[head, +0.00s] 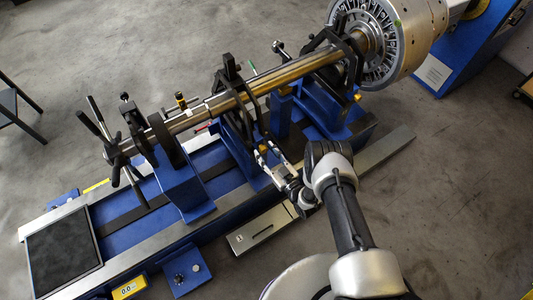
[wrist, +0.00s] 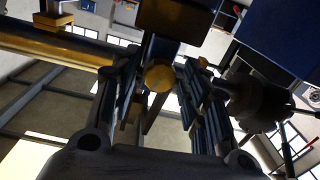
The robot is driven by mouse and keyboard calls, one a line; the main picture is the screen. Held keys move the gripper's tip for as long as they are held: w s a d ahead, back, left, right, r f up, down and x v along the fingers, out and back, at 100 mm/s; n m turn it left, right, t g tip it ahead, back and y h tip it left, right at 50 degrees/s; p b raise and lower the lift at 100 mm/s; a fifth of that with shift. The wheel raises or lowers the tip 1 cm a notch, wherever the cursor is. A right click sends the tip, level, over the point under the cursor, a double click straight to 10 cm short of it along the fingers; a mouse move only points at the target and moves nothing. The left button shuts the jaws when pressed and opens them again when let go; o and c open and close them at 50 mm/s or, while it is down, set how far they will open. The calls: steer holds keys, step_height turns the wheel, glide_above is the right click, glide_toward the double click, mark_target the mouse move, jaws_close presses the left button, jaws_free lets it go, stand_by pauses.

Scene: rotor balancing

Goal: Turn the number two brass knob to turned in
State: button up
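A round brass knob (wrist: 159,77) shows in the wrist view between the two fingers of my gripper (wrist: 163,92). The fingers stand apart, one on each side of the knob, with a narrow gap visible at each side. In the head view my gripper (head: 268,155) reaches up to the middle blue support of the balancing machine, and a small brass spot (head: 263,147) shows by its fingertips. I cannot read a number on the knob, and I cannot tell how far it is turned.
A long steel shaft (head: 254,88) lies across the supports above my gripper. A large rotor (head: 405,35) is at the upper right. A spoked handwheel (head: 112,142) is at the left end. Dark and blue machine parts (wrist: 172,22) sit close beyond the fingers.

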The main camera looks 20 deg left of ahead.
steer(key=c, duration=0.8)
steer(key=shift+c, duration=0.2)
steer(key=n, duration=0.4)
steer(key=shift+n+p, duration=0.3)
steer(key=shift+n, duration=0.1)
steer(key=n, duration=0.5)
steer(key=shift+p, duration=0.4)
steer(key=n+p, duration=0.1)
steer(key=n, duration=0.5)
steer(key=shift+r+h, duration=0.1)
steer(key=shift+h, duration=0.2)
steer(key=n+p, duration=0.1)
steer(key=n, duration=0.5)
